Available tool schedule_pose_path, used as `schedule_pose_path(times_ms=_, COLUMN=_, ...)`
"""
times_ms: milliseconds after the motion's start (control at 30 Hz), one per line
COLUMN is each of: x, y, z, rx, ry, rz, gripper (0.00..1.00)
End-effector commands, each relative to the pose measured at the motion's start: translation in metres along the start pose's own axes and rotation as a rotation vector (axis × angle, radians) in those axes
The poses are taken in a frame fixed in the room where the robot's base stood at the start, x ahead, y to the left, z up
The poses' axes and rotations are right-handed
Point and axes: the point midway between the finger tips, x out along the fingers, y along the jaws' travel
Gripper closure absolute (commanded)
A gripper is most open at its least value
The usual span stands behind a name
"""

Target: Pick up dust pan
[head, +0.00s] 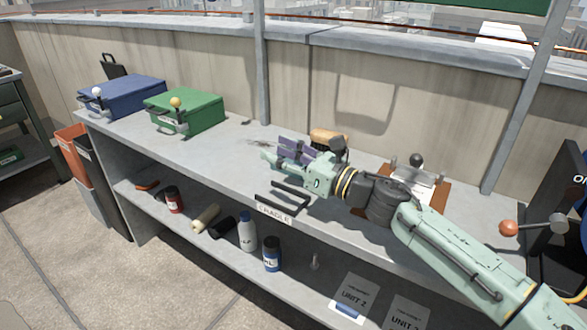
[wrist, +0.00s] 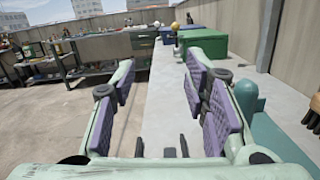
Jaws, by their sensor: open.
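I cannot pick out a dust pan with certainty. My mint-green gripper (head: 270,157) with purple pads is over the middle of the grey bench (head: 238,150), pointing left along it. In the wrist view my gripper (wrist: 163,75) is open, with nothing between its fingers. A tan-orange object (head: 328,136) is just behind the gripper in the head view, partly hidden by it. In the wrist view a teal shape (wrist: 285,138) lies beyond the right finger; I cannot tell what it is. A dark flat thing (head: 113,66) stands behind the blue box.
A blue box (head: 122,95) and a green box (head: 186,112) stand at the bench's left end. A black cradle (head: 284,196) is at the front edge. Bottles and cans, including a white bottle (head: 247,232), stand on the lower shelf. A wall (head: 360,110) runs behind.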

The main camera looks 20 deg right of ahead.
Motion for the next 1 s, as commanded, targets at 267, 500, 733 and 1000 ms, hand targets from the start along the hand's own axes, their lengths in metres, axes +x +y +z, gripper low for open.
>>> schedule_pose_path(times_ms=267, x=-0.098, y=-0.061, z=-0.025, rx=-0.114, ry=0.091, rz=-0.184, gripper=0.59)
schedule_pose_path(times_ms=500, x=-0.067, y=-0.070, z=-0.027, rx=-0.117, ry=0.094, rz=-0.190, gripper=0.59)
schedule_pose_path(times_ms=733, x=-0.047, y=-0.074, z=-0.029, rx=-0.117, ry=0.094, rz=-0.192, gripper=0.59)
schedule_pose_path(times_ms=1000, x=-0.009, y=-0.080, z=-0.028, rx=-0.115, ry=0.092, rz=-0.191, gripper=0.59)
